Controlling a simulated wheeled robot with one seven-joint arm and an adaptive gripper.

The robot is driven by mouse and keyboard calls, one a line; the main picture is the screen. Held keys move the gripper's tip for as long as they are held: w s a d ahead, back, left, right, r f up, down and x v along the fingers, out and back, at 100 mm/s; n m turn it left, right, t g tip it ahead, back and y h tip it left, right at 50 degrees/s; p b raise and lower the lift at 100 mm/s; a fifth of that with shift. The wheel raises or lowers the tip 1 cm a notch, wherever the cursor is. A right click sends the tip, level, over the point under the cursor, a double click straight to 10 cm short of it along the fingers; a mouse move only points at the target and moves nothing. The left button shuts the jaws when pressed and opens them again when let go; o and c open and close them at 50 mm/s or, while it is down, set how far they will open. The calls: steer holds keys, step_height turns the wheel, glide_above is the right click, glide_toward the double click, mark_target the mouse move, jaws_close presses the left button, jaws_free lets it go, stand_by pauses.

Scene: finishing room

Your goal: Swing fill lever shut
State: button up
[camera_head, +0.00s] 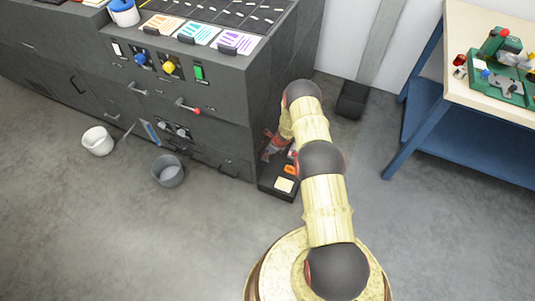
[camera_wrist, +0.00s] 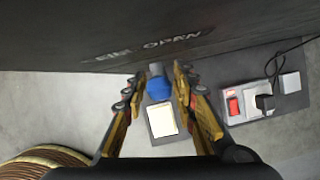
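In the wrist view a short lever with a blue knob (camera_wrist: 158,88) stands out from a dark panel, which carries raised lettering ending in "OPEN"; I take it for the fill lever. My gripper (camera_wrist: 158,78) is open, its two fingers on either side of the knob with small gaps showing. In the head view my gripper (camera_head: 270,148) is low beside the right side of the dark machine (camera_head: 225,135), partly behind my arm. The blue knob is hidden there.
A dark base plate with a red switch (camera_wrist: 233,106) and a pale pad (camera_wrist: 162,119) lies below the panel. A red-tipped lever (camera_head: 190,107) projects from the machine's front. Two buckets (camera_head: 98,141) (camera_head: 168,171) stand on the floor. A blue-framed bench (camera_head: 455,130) stands right.

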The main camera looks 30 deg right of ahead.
steer(key=shift+c, duration=0.8)
jaws_close()
